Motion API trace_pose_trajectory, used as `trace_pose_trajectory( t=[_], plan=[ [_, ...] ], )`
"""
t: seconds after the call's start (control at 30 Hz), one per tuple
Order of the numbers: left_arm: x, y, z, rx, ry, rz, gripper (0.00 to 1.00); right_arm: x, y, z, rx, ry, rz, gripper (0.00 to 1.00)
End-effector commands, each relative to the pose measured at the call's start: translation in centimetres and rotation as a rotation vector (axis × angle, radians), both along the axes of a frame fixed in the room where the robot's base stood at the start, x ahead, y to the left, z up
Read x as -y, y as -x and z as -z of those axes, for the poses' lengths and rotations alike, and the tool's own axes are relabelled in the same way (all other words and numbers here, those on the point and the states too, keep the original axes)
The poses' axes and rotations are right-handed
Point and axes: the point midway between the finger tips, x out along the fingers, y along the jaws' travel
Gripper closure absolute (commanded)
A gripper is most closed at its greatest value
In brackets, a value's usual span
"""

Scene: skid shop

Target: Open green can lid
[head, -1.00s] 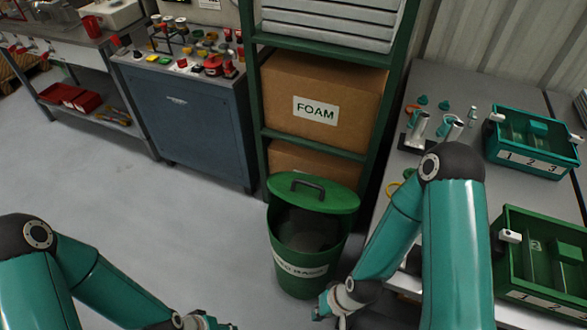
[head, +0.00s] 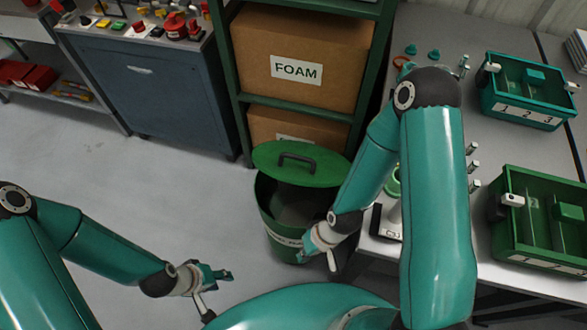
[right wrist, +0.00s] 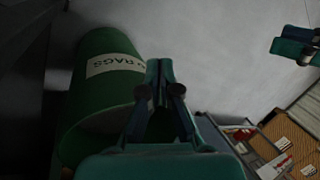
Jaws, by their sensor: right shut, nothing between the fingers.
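The green can (head: 277,222) stands on the floor in front of the shelf, with a white label partly hidden by my right arm. Its green lid (head: 325,172), with a dark handle, is raised at the back, and the dark inside shows below it. My right gripper (head: 304,256) is shut and empty at the can's right front side, low below the rim; contact cannot be told. In the right wrist view its fingers (right wrist: 160,66) are together beside the can (right wrist: 95,95), whose label reads RAGS. My left gripper (head: 222,276) is empty, left of the can, its fingers apart.
A shelf with FOAM boxes (head: 299,60) stands behind the can. A blue cabinet (head: 150,100) is at left. A grey table (head: 430,45) with a teal bin (head: 528,115) and a green bin (head: 535,265) is at right. The floor left of the can is clear.

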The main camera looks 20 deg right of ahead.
Motion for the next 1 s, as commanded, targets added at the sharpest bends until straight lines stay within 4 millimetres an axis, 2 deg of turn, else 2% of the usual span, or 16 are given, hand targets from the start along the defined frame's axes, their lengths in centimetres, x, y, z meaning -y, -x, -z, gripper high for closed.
trace_pose_trajectory(
  t=[0.03,0.1,0.17,0.2,0.33,0.37,0.4,0.47,0.5,0.6,0.7,0.8,0.9,1.0],
  plan=[
    [0.0,0.0,1.4,0.000,0.000,0.000,0.60,-0.8,0.2,0.5,0.011,-0.009,-0.106,1.00],
    [0.0,0.0,2.8,0.000,0.000,0.000,0.60,-2.0,1.0,0.6,0.021,-0.019,-0.309,1.00],
    [0.0,0.0,4.2,0.000,0.000,0.000,0.60,-2.7,1.9,0.7,0.031,-0.014,-0.528,1.00],
    [0.0,0.0,5.2,0.000,0.000,0.000,0.60,-2.8,2.5,0.8,0.036,0.002,-0.690,1.00],
    [0.0,0.0,8.7,0.000,0.000,0.000,0.60,-1.4,3.0,0.9,0.053,0.140,-1.268,1.00],
    [0.0,0.0,9.4,0.000,0.000,0.000,0.60,-0.8,2.6,0.8,0.054,0.192,-1.400,1.00],
    [0.0,0.0,10.4,0.000,0.000,0.000,0.60,0.0,1.7,0.5,0.056,0.275,-1.568,1.00],
    [0.0,0.0,11.9,0.000,0.000,0.000,0.60,1.1,-0.2,-0.4,0.052,0.424,-1.799,1.00],
    [0.0,0.0,12.8,0.000,0.000,0.000,0.60,1.6,-1.8,-1.3,0.047,0.537,-1.935,1.00],
    [0.0,0.0,14.8,0.000,0.000,0.000,0.60,1.8,-5.8,-4.7,0.034,0.850,-2.191,1.00],
    [0.0,0.0,16.3,0.000,0.000,0.000,0.60,0.8,-8.9,-8.8,0.016,1.153,-2.327,1.00],
    [0.0,0.0,17.2,0.000,0.000,0.000,0.60,-0.4,-10.5,-12.5,-0.001,1.389,-2.375,1.00],
    [0.0,0.0,17.7,0.000,0.000,0.000,0.60,-1.1,-11.3,-14.9,-0.015,1.535,-2.382,1.00],
    [0.0,0.0,17.8,0.000,0.000,0.000,0.60,-1.2,-11.8,-15.8,-0.022,1.595,-2.379,1.00]
  ],
)
